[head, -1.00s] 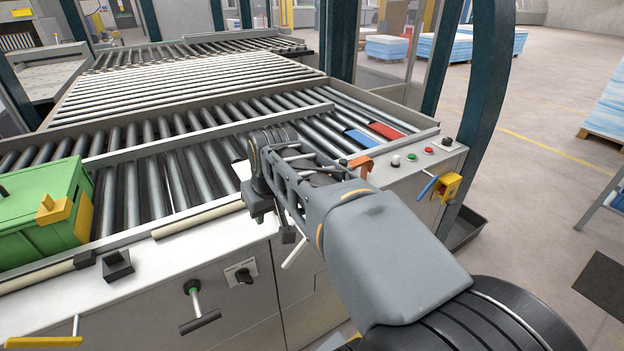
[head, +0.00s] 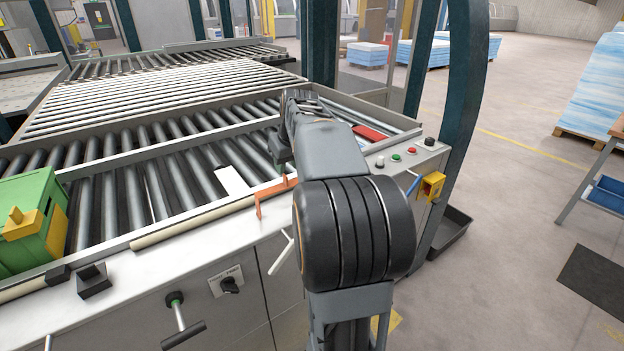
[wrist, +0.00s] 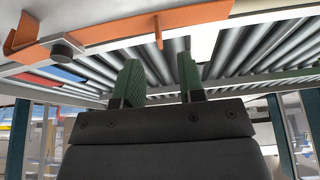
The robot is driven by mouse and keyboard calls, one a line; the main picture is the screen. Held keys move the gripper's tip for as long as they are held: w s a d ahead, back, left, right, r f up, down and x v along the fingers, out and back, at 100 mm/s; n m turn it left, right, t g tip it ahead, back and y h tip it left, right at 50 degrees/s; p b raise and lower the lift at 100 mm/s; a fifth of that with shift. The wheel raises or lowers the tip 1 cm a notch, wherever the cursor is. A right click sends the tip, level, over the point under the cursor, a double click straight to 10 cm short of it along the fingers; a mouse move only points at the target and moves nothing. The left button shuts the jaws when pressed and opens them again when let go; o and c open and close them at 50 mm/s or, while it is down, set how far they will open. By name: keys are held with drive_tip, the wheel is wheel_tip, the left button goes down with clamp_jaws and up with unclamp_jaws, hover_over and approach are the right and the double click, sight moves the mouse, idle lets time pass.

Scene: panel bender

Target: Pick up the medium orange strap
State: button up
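The orange strap (head: 275,190) lies along the front ledge of the roller table, to the left of the coloured buttons. Its bent end stands upright. In the wrist view the strap (wrist: 120,30) runs across the top, with a bent end at left and a narrow tab hanging near the middle. My gripper (wrist: 161,66) shows two green fingers with a gap between them, empty. The strap lies beyond the fingertips and apart from them. In the head view my arm's dark wrist end is above the rollers behind the strap; the fingers are not clear there.
A red piece (head: 371,132) lies on the rollers at right. A white plate (head: 232,180) lies left of the strap. A green box (head: 30,215) stands at far left. Buttons (head: 396,157) and a yellow switch box (head: 432,186) sit at the right corner. Levers protrude from the front panel.

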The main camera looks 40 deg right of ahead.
sight(285, 176)
drive_tip(key=shift+x, duration=3)
drive_tip(key=shift+c, duration=0.2)
clamp_jaws()
